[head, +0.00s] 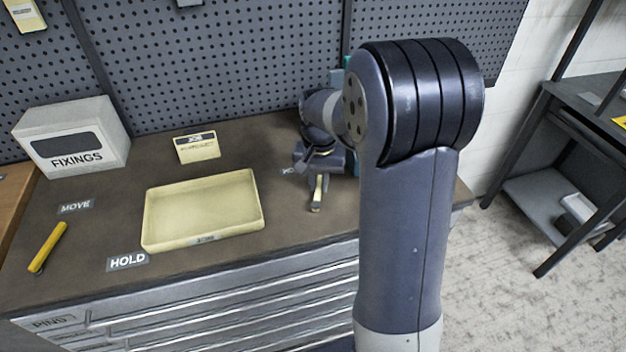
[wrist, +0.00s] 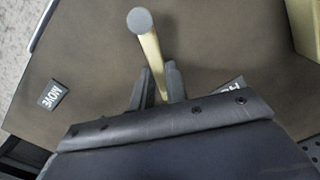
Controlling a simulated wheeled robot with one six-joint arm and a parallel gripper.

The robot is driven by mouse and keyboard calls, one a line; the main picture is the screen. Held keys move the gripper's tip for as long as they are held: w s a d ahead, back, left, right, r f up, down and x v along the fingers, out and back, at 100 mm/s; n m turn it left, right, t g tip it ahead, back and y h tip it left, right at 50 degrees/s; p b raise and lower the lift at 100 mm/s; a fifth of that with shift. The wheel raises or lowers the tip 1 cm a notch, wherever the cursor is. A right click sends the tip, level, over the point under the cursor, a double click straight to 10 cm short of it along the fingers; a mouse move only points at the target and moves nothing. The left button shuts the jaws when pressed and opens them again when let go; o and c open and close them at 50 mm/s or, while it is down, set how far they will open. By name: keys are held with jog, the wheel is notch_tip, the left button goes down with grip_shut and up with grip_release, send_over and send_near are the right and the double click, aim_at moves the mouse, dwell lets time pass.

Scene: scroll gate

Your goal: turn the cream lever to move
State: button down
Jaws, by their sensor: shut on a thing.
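The cream lever (head: 317,194) stands near the right side of the bench top in the head view, partly hidden by my gripper (head: 319,165). In the wrist view the cream lever (wrist: 151,48) shows as a pale bar with a round grey end, and it runs down between the two fingers of my gripper (wrist: 159,80). The fingers are shut on the bar. A MOVE label (wrist: 53,94) lies to the left of the lever in the wrist view, and a partly hidden label (wrist: 228,87) lies to its right.
A yellow lever (head: 48,246) stands at the left, between a MOVE label (head: 76,207) and a HOLD label (head: 128,261). A cream tray (head: 152,220) lies mid-bench. A FIXINGS box (head: 72,137) and a small cream sign (head: 197,147) stand behind, before a pegboard (head: 200,60).

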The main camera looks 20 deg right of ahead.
jog(key=d+m, duration=0.1)
jog(key=m, duration=0.1)
jog(key=s+d+m, duration=0.1)
jog(key=m, duration=0.1)
jog(key=shift+s+m, duration=0.2)
jog(key=shift+m, duration=0.1)
jog(key=m, duration=0.1)
jog(key=s+d+m, duration=0.1)
jog(key=m, duration=0.1)
jog(key=shift+s, duration=0.15)
jog(key=shift+s+d+m, duration=0.1)
jog(key=shift+s+m, duration=0.2)
jog(key=shift+m, duration=0.35)
jog(key=shift+s+d+m, duration=0.1)
jog(key=shift+s+m, duration=0.15)
jog(key=shift+m, duration=0.4)
jog(key=c, duration=1.4)
grip_release()
notch_tip(320, 180, up, 11)
jog(key=shift+p, duration=0.3)
jog(key=shift+f, duration=0.1)
